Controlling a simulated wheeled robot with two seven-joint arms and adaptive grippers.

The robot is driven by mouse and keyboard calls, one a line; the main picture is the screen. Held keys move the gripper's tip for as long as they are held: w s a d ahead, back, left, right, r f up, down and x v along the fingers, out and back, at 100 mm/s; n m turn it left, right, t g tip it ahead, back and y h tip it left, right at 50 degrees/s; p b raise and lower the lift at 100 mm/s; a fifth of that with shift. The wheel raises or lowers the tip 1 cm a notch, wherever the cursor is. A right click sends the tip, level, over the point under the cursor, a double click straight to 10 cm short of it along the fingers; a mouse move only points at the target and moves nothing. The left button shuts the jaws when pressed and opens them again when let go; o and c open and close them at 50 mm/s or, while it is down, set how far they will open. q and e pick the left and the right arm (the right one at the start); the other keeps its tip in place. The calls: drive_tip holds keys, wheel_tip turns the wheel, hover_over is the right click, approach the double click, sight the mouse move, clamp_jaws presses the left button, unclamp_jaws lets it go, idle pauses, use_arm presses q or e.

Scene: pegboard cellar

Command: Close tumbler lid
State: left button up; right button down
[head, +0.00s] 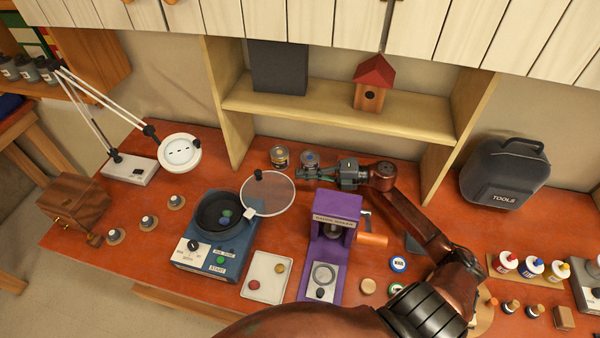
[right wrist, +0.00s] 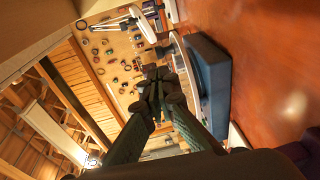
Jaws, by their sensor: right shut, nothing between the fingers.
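The tumbler (head: 206,258) is a blue machine with a dial and a green button on its front and a dark round bowl (head: 209,219) on top. Coloured pieces show in the bowl. Its clear round lid (head: 268,196) is open, swung out to the right of the bowl, with a white tab at its lower left and a black knob at its upper edge. My right gripper (head: 299,173) is shut and empty, by the lid's right rim; I cannot tell whether it touches. In the right wrist view its fingers (right wrist: 156,80) are together beside the blue tumbler body (right wrist: 209,80). My left gripper is out of view.
A purple machine (head: 333,207) stands right of the tumbler, near my right forearm. A white tray (head: 266,277) with small coloured pieces lies between them. Two small tins (head: 279,157) stand behind the lid. A lamp (head: 180,151) leans at the left.

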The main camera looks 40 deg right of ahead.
sight(272, 179)
drive_tip(key=p+x, duration=0.1)
drive_tip(key=x, duration=0.9)
drive_tip(key=shift+w+a, duration=0.2)
drive_tip(key=shift+a, duration=0.05)
